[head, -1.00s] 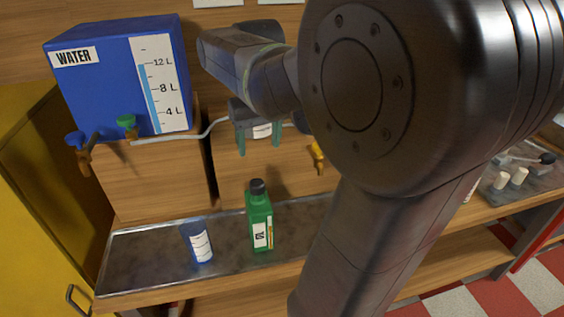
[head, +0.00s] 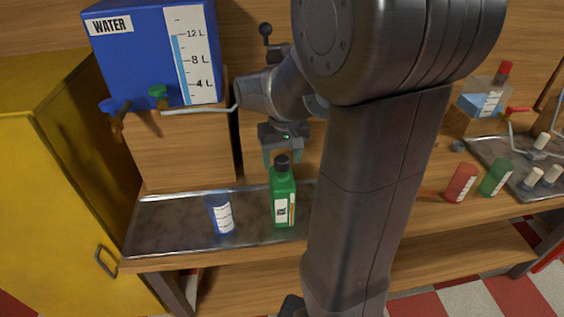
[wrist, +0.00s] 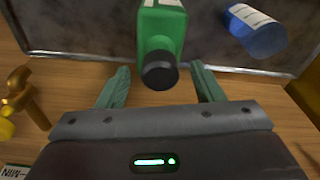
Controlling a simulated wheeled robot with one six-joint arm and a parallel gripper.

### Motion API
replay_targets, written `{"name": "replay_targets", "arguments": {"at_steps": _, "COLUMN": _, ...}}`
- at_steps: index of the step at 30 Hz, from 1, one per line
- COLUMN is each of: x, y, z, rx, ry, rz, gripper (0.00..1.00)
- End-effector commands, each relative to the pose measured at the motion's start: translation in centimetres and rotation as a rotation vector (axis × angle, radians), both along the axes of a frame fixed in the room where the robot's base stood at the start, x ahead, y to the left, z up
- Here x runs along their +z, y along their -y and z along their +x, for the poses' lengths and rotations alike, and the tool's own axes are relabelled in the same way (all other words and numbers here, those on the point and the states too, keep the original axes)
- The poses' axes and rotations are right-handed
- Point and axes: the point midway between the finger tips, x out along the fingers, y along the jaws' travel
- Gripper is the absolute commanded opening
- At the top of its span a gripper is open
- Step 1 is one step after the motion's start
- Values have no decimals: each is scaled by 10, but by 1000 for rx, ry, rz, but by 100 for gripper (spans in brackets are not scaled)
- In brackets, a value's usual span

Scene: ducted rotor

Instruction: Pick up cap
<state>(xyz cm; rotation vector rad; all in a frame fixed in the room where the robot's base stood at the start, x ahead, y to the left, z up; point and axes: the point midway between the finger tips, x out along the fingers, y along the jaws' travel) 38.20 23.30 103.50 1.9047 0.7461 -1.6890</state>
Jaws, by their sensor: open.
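The black cap (head: 282,162) sits on top of the green bottle (head: 284,205), which stands upright on the metal tray. In the wrist view the cap (wrist: 160,71) shows between the two green fingers, with the green bottle (wrist: 162,25) beyond it. My gripper (head: 282,156) is open and empty, with its fingers at about the cap's height, one on each side. The wrist view shows gaps between the cap and both fingers (wrist: 160,82). I cannot tell the exact depth between cap and fingertips.
A blue cup (head: 220,214) stands on the tray (head: 165,225) left of the bottle. The blue water tank (head: 140,50) with taps is behind on a wooden block. Red (head: 461,182) and green (head: 496,178) containers stand to the right.

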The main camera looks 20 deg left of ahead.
Motion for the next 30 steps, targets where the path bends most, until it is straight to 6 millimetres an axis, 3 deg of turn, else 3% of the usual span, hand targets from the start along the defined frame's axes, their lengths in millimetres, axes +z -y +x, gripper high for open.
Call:
{"name": "replay_targets", "arguments": {"at_steps": 4, "x": 0, "y": 0, "z": 0, "rx": 0, "ry": 1, "rz": 1, "gripper": 61}}
{"name": "replay_targets", "arguments": {"at_steps": 5, "x": 0, "y": 0, "z": 0, "rx": 0, "ry": 1, "rz": 1, "gripper": 57}}
{"name": "replay_targets", "arguments": {"at_steps": 12, "x": 1, "y": 0, "z": 0, "rx": -1, "ry": 1, "rz": 1, "gripper": 13}}
{"name": "replay_targets", "arguments": {"at_steps": 23, "x": 3, "y": 0, "z": 0, "rx": -1, "ry": 1, "rz": 1, "gripper": 13}}
{"name": "replay_targets", "arguments": {"at_steps": 30, "x": 40, "y": -1, "z": 1, "rx": 0, "ry": 5, "rz": 5, "gripper": 13}}
